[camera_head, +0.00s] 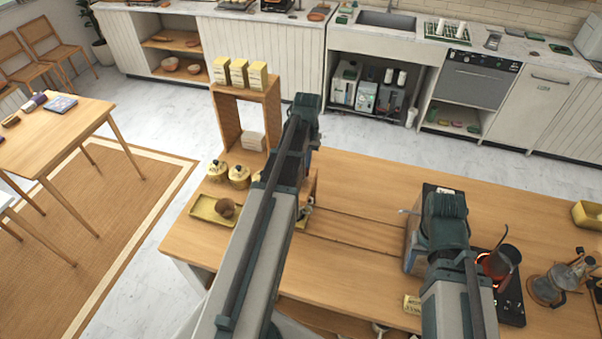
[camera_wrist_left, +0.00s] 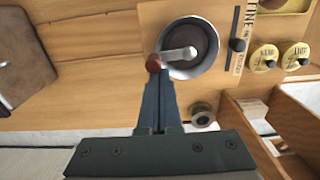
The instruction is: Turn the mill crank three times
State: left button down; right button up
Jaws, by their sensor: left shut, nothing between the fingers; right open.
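The mill shows in the left wrist view as a round metal top (camera_wrist_left: 205,65) with a pale crank arm (camera_wrist_left: 180,54) across it. The crank ends in a red-brown knob (camera_wrist_left: 153,62) at the lower left of the round top. My left gripper (camera_wrist_left: 155,82) is shut and empty, its fingertips right at the knob's near side; I cannot tell whether they touch it. In the head view the mill is mostly hidden behind my left arm, with a bit of wood (camera_head: 311,182) showing. My right gripper is hidden behind my right arm.
Two yellow tins (camera_wrist_left: 264,57) stand right of the mill, past a dark slider strip (camera_wrist_left: 238,45). A wooden shelf (camera_head: 228,118) stands behind. A glowing burner with a pot (camera_head: 500,262) and a glass vessel (camera_head: 545,288) are at the right. The counter's middle (camera_head: 345,265) is clear.

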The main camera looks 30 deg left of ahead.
pick_arm(q)
jog(key=shift+w+a, duration=0.2)
jog(key=shift+w, duration=0.35)
jog(key=shift+r, duration=0.15)
notch_tip(320, 180, up, 7)
jog(key=p, duration=0.7)
dwell(0.4)
jog(key=s+d+f+m+b, duration=0.2)
jog(key=s+d+f+b, duration=0.3)
jog(key=d, duration=0.5)
jog(key=s+d+f+m+b, duration=0.2)
jog(key=s+d+f+b, duration=0.4)
jog(key=d+f+b, duration=0.3)
jog(key=s+d+f+m+y+b, duration=0.1)
jog(key=s+d+f+m+b, duration=0.1)
jog(key=s+d+f+b, duration=0.3)
jog(key=d+f+b, duration=0.4)
jog(key=d, duration=0.1)
jog(key=shift+s+d+f, duration=0.25)
jog(key=shift+s+d, duration=0.05)
jog(key=shift+d, duration=0.05)
